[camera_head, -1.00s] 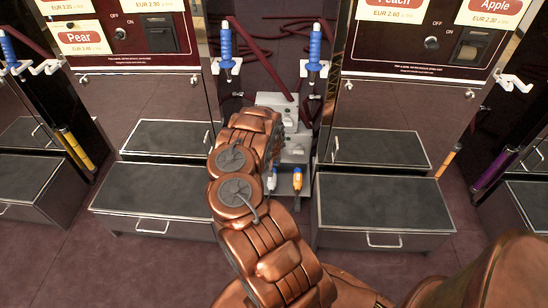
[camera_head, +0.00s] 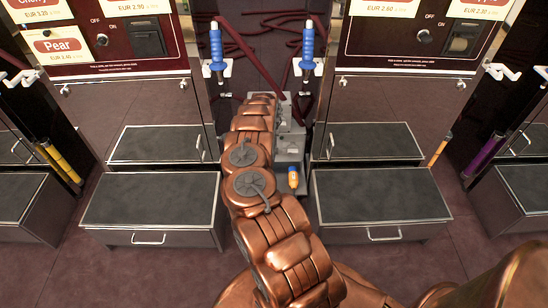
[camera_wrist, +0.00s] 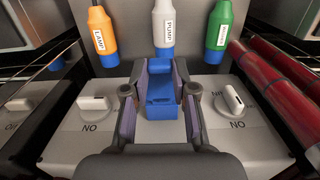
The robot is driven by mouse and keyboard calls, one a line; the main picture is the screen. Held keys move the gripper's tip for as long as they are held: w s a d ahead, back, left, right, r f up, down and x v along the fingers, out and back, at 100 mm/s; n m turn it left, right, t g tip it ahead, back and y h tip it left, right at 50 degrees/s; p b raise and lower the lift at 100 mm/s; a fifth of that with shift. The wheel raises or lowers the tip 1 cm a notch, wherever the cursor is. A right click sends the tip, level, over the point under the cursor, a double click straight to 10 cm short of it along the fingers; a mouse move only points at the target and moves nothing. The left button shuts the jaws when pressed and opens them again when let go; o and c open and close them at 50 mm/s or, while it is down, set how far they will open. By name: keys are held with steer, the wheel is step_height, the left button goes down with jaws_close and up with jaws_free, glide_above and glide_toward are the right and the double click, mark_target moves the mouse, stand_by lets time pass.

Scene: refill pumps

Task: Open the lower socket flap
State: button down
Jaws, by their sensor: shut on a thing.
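In the wrist view my gripper (camera_wrist: 160,84) has its purple-padded fingers on either side of a blue socket flap (camera_wrist: 160,97), shut on it. The flap sits in the middle of a light grey panel (camera_wrist: 72,130). I cannot tell how far the flap is raised. In the head view my copper arm hides the gripper and flap; part of the grey socket box (camera_head: 291,145) shows beside it.
Labelled plugs, orange (camera_wrist: 102,35), white (camera_wrist: 163,28) and green (camera_wrist: 219,35), stand close beyond my gripper. White switches flank the flap left (camera_wrist: 95,103) and right (camera_wrist: 233,97). Red hoses (camera_wrist: 272,85) run at right. Dark step boxes (camera_head: 153,200) flank my arm.

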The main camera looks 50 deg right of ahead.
stand_by(0.6)
steer(key=c, duration=0.9)
jaws_free()
steer(key=shift+r, duration=0.1)
steer(key=r, duration=1.2)
steer(key=shift+w+d, duration=0.3)
steer(key=shift+c, duration=0.3)
